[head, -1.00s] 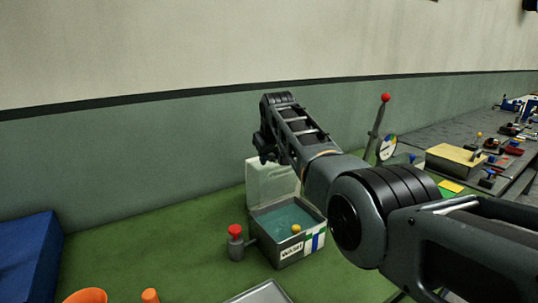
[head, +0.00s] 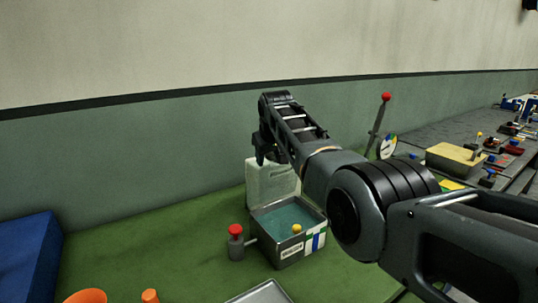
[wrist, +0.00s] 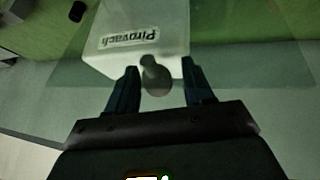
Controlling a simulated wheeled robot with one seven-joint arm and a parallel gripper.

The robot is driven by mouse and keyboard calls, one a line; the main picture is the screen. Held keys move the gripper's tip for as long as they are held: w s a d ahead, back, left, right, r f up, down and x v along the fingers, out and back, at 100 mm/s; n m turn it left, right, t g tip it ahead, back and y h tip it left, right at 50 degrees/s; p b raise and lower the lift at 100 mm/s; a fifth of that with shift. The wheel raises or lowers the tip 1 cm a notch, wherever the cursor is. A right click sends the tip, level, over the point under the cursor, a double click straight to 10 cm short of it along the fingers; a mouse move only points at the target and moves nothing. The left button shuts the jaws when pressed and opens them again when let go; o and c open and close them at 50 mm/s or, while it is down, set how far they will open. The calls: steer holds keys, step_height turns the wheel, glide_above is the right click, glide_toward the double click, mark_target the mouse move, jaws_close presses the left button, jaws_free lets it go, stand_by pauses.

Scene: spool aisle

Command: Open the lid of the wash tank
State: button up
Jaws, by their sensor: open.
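The wash tank (head: 277,252) is a grey metal box with a label on its front, standing on the green bench. Its top is uncovered and blue-green liquid shows inside. A pale translucent panel, apparently the lid (head: 257,190), stands upright at its back edge. My gripper (head: 262,160) is above and just in front of the panel's top. In the wrist view my gripper (wrist: 160,88) is open, its two fingers on either side of a grey round knob (wrist: 156,78), apart from it. A white block with a printed label (wrist: 127,39) shows behind the knob.
A red-topped grey post (head: 236,243) stands left of the tank, and a metal tray (head: 260,292) lies in front. Orange items (head: 86,296) and a blue block (head: 28,255) are at left. A red-tipped lever (head: 377,125) and dial (head: 386,146) stand at right.

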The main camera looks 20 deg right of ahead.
steer(key=shift+b+v, duration=0.3)
steer(key=shift+v, duration=3.55)
